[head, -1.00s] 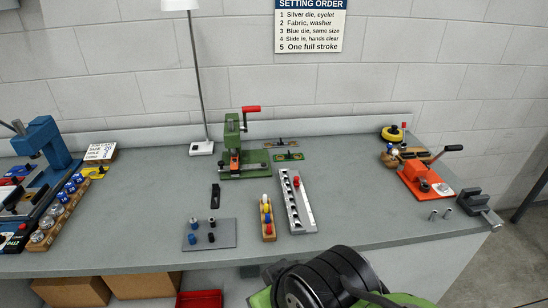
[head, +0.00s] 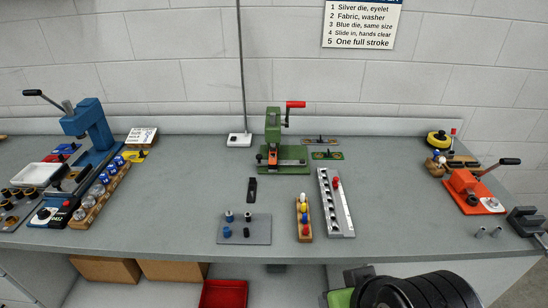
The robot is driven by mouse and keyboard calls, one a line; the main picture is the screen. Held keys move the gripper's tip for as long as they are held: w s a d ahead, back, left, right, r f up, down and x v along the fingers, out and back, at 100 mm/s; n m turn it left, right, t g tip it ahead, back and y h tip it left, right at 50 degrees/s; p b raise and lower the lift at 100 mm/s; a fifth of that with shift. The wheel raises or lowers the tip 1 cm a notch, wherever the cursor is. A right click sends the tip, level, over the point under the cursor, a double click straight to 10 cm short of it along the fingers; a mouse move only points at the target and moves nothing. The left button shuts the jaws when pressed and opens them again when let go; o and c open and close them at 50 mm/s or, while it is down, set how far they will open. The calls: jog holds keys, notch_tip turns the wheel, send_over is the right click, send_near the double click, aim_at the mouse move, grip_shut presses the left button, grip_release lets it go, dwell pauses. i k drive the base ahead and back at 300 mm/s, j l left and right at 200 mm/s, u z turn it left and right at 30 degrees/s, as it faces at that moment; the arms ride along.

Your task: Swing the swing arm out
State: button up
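No part clearly shows as the swing arm. Levers that show are a black-knobbed one (head: 500,166) on the orange device (head: 466,187) at the right, a red-handled one (head: 294,104) on the green press (head: 274,146) at mid-bench, and a black-handled one (head: 42,98) on the blue press (head: 90,127) at the left. I cannot tell which of them, if any, is the swing arm. My gripper is not in view. A black round link of my arm, with some green beside it, shows at the bottom right, in front of the bench edge.
The grey bench (head: 390,190) has free room right of the grey slotted rail (head: 336,204). A grey plate with pegs (head: 262,236) and a wooden block with coloured knobs (head: 304,230) stand near the front. A vise (head: 526,222) sits at the right end. A red bin (head: 224,294) is below.

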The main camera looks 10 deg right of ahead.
aim_at(259, 162)
jog(key=i+j+u, duration=0.1)
jog(key=i+u, duration=0.6)
jog(key=u, duration=0.2)
